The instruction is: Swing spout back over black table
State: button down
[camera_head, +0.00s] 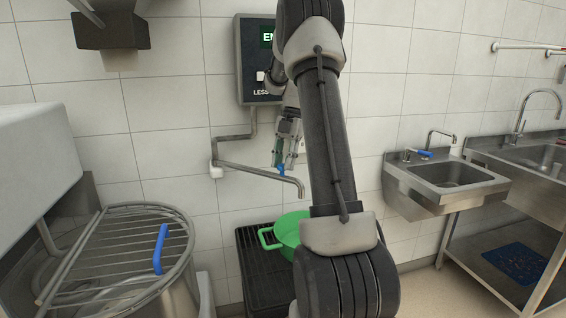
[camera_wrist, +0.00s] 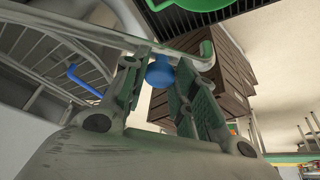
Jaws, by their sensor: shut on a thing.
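The metal spout (camera_head: 250,170) reaches from a white wall joint to the right, and its bent tip is in front of the tiled wall. In the head view the tip appears above the pot; the exact depth is hard to tell. My arm hides part of the pot and table.
A large round vessel with a wire grid lid (camera_head: 125,250) and blue handle (camera_head: 160,249) stands at left. A dark control box (camera_head: 255,85) hangs on the wall above the spout. A small steel sink (camera_head: 445,185) is at right, beyond my arm.

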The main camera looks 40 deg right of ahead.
jog(key=c, duration=1.1)
grip_release()
jog(key=shift+d, duration=0.1)
jog(key=shift+r, duration=0.1)
jog(key=v, duration=1.1)
jog(key=shift+r, duration=0.4)
jog(key=shift+w+d, duration=0.1)
jog(key=shift+d, duration=0.05)
